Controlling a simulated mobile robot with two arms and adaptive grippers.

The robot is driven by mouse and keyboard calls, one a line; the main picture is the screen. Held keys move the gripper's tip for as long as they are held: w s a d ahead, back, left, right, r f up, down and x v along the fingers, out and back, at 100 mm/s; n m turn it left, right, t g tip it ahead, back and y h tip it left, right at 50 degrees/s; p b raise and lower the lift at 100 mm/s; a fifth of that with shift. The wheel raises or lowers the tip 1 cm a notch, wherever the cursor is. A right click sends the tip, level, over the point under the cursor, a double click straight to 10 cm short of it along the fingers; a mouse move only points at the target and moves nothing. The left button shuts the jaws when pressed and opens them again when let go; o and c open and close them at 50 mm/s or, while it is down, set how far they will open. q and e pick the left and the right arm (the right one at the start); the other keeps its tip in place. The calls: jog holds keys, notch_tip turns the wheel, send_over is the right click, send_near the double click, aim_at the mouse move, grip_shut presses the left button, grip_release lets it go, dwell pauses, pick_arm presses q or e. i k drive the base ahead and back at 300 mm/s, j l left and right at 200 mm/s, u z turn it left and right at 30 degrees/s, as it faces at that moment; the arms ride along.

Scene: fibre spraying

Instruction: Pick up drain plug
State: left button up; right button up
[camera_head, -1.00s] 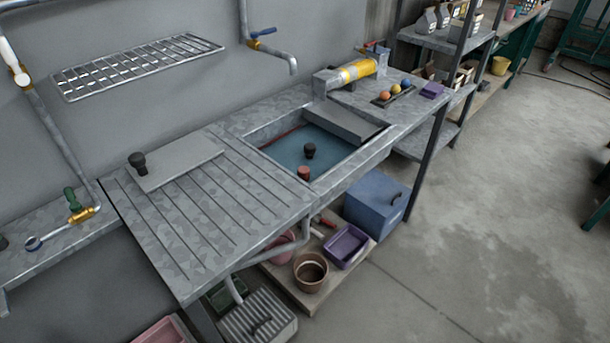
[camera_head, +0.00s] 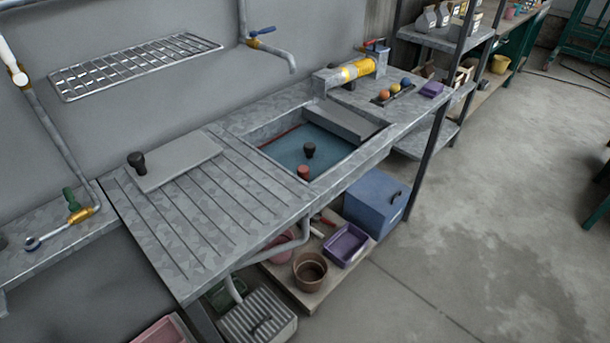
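The sink basin (camera_head: 268,131) is set into the metal counter and holds blue-grey water. A black knob-shaped piece (camera_head: 309,150) stands up in the basin near its middle. A reddish-brown plug-like piece (camera_head: 303,172) is at the basin's near edge. Which of the two is the drain plug I cannot tell for sure. Neither of my grippers is in view.
The ribbed drainboard (camera_head: 215,215) left of the sink is mostly clear. A curved tap (camera_head: 281,54) hangs over the back. A yellow cylinder (camera_head: 358,69) and a holder with coloured balls (camera_head: 394,92) lie right of the sink. A blue box (camera_head: 372,205) stands below.

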aim_at(302, 170)
jog(key=i+l+u, duration=0.3)
jog(key=l+u, duration=0.25)
jog(key=i+l+u, duration=0.3)
jog(key=k, duration=0.1)
